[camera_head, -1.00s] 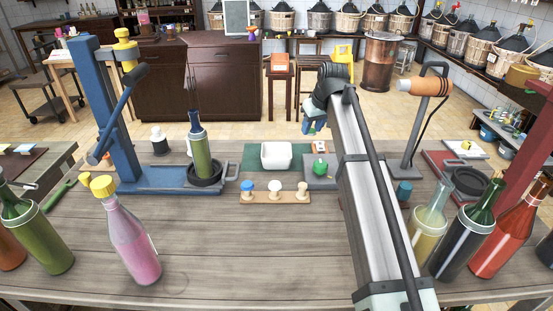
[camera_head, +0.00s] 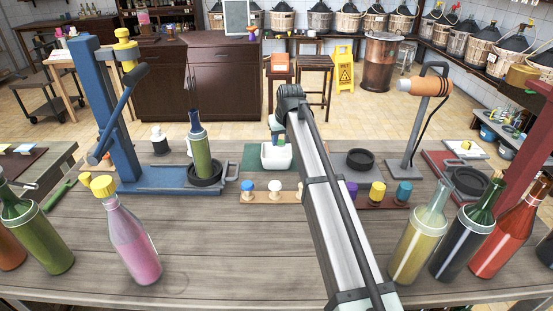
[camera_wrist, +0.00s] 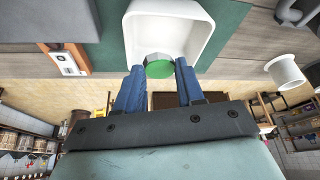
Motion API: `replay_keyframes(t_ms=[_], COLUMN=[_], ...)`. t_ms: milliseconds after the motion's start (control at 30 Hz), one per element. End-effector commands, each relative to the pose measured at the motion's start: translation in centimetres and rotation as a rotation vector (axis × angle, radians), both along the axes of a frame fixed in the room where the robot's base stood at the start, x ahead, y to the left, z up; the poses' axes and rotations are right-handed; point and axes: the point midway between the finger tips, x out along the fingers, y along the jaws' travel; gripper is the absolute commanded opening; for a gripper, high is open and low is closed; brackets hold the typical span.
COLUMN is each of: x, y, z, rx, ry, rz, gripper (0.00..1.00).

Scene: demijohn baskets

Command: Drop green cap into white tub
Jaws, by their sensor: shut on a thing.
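My gripper (camera_wrist: 158,80) is shut on the green cap (camera_wrist: 159,68), which sits between the blue fingertips in the wrist view. In the head view the green cap (camera_head: 281,141) shows small at the back of the white tub (camera_head: 275,165), with the gripper partly hidden behind my arm. In the wrist view the white tub (camera_wrist: 205,40) lies just beyond the fingertips, and the cap overlaps its near rim. The exact height of the cap over the tub is hard to tell. The tub's interior looks empty in the wrist view.
The tub stands on a green mat (camera_head: 250,160). A wooden strip with stoppers (camera_head: 262,197) lies in front of it. A blue press (camera_head: 112,120) with a green bottle (camera_head: 200,150) stands to the left. A dark ring holder (camera_head: 360,159) stands to the right.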

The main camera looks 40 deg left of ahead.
Motion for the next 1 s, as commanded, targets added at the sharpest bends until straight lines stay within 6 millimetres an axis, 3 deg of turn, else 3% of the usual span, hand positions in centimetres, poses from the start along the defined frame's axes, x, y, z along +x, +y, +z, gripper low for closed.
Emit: replay_keyframes(t_ms=[300,600,633,900,1000], x=[0.0,0.0,0.0,0.0,0.0], y=[0.0,0.0,0.0,0.0,0.0], z=[-2.8,-3.0,-3.0,-3.0,-3.0], rx=[0.0,0.0,0.0,0.0,0.0], ry=[0.0,0.0,0.0,0.0,0.0], rz=[0.001,0.001,0.001,0.001,0.001], gripper=[0.1,0.1,0.4,0.65,0.68])
